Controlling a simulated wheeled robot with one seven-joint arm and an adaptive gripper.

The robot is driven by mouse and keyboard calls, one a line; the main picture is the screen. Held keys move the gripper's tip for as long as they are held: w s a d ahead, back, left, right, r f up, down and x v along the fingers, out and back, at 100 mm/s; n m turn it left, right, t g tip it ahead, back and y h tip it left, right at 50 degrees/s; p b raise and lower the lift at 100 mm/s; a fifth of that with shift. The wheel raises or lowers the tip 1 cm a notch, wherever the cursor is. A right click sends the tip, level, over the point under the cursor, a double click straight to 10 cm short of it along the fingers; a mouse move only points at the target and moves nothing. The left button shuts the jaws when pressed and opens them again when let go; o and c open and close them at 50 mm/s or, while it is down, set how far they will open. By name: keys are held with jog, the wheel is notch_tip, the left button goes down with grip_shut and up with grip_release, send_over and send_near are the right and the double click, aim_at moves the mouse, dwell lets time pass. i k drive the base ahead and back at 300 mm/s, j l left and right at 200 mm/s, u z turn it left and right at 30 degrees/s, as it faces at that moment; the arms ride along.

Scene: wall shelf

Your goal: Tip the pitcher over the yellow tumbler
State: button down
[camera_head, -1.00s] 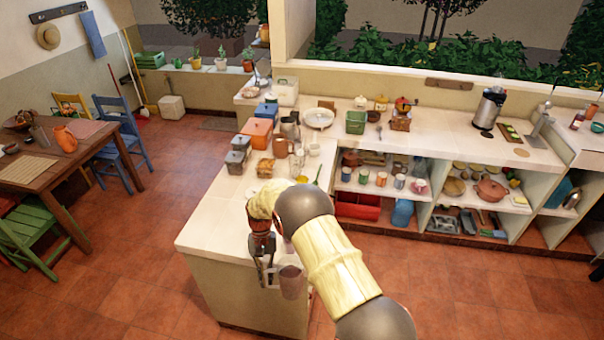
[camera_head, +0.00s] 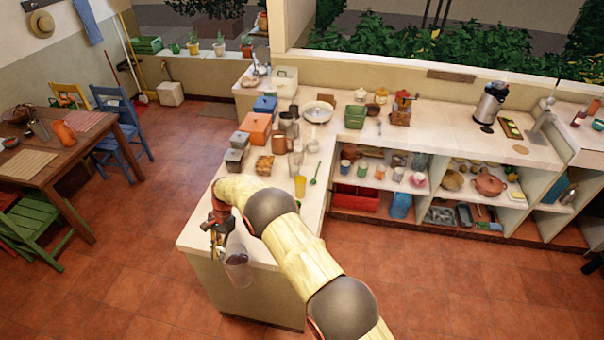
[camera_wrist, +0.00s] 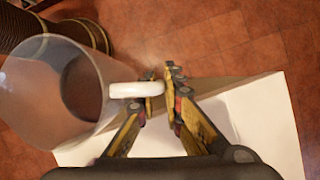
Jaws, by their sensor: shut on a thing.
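The pitcher (camera_head: 238,264) is clear, with a white handle that shows in the wrist view (camera_wrist: 128,90). My gripper (camera_head: 219,238) is shut on that handle; its fingers also show in the wrist view (camera_wrist: 158,92). The pitcher hangs by the near end of the counter and looks about upright. A dark reddish patch shows inside it; I cannot tell whether this is liquid or the floor seen through. The yellow tumbler (camera_head: 300,186) stands upright on the counter, beyond my gripper and to its right, clear of the pitcher.
The pale counter (camera_head: 200,230) has a bare near end. Open shelves (camera_head: 420,200) are on the right.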

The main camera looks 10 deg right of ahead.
aim_at(299, 180)
jog(key=i+l, duration=0.2)
jog(key=i, duration=0.2)
jog(key=i+l, duration=0.25)
jog(key=i, duration=0.2)
jog(key=i+l, duration=0.2)
jog(key=i, duration=0.2)
jog(key=i+l, duration=0.25)
jog(key=i, duration=0.2)
